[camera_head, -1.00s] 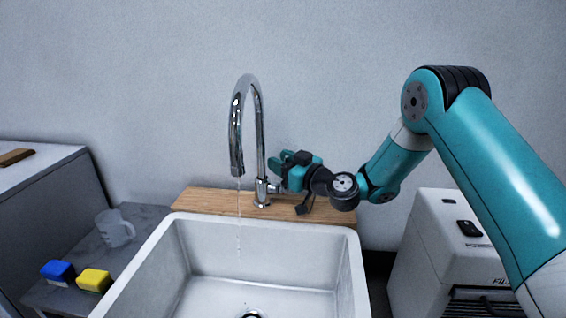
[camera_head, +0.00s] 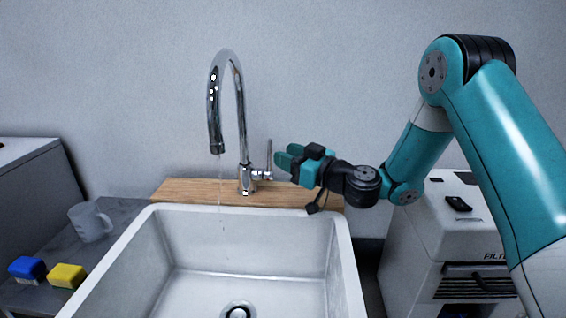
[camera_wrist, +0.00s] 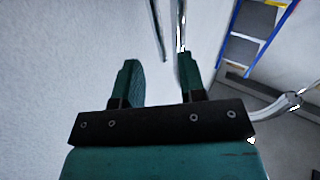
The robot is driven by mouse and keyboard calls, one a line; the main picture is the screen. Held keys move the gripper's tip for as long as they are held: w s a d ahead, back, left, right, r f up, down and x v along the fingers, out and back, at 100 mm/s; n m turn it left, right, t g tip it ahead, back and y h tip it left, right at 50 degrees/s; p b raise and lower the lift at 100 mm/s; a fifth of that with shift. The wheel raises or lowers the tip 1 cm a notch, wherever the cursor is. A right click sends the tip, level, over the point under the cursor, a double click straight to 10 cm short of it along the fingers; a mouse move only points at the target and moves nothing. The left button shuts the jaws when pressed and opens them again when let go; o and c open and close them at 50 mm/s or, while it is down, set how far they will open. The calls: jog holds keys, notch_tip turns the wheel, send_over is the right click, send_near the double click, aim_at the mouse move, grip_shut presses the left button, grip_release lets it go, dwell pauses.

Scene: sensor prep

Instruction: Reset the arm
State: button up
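My gripper (camera_head: 290,163) is at the end of my arm, just right of the chrome faucet (camera_head: 240,120) in the head view. In the wrist view its two fingers (camera_wrist: 160,62) stand apart with nothing between them. The faucet's lever (camera_head: 269,158) stands upright beside its base, with a small gap to the gripper in the head view. A thin water stream (camera_head: 221,195) falls from the spout into the sink.
The white sink (camera_head: 345,260) is below the gripper, with a wooden board (camera_head: 200,190) behind it. A clear jug (camera_head: 90,222), blue sponge (camera_head: 27,268) and yellow sponge (camera_head: 67,276) sit left. A white machine (camera_head: 440,235) stands right.

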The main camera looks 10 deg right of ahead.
jog(key=shift+s+r, duration=0.1)
jog(key=s+a+r+n+g+y+p, duration=0.1)
jog(key=s+a+r+n+g+p, duration=0.1)
jog(key=s+a+r+g+p, duration=0.45)
jog(key=s+a+r+n+g+p, duration=0.2)
jog(key=s+a+r+g+p, duration=0.2)
jog(key=s+r+p, duration=0.55)
jog(key=s+d+r+m+g+h+p, duration=0.25)
jog(key=s+d+r+h+p, duration=0.3)
jog(key=s, duration=0.45)
jog(key=s+d+r+m+g+h+p, duration=0.2)
jog(key=s+d+r+m+h+p, duration=0.15)
jog(key=s+r+p, duration=0.4)
notch_tip(320, 180, up, 37)
jog(key=s+p, duration=0.1)
jog(key=p, duration=3.3)
jog(key=shift+p, duration=0.35)
jog(key=shift+o, duration=0.3)
jog(key=shift+s+d, duration=0.1)
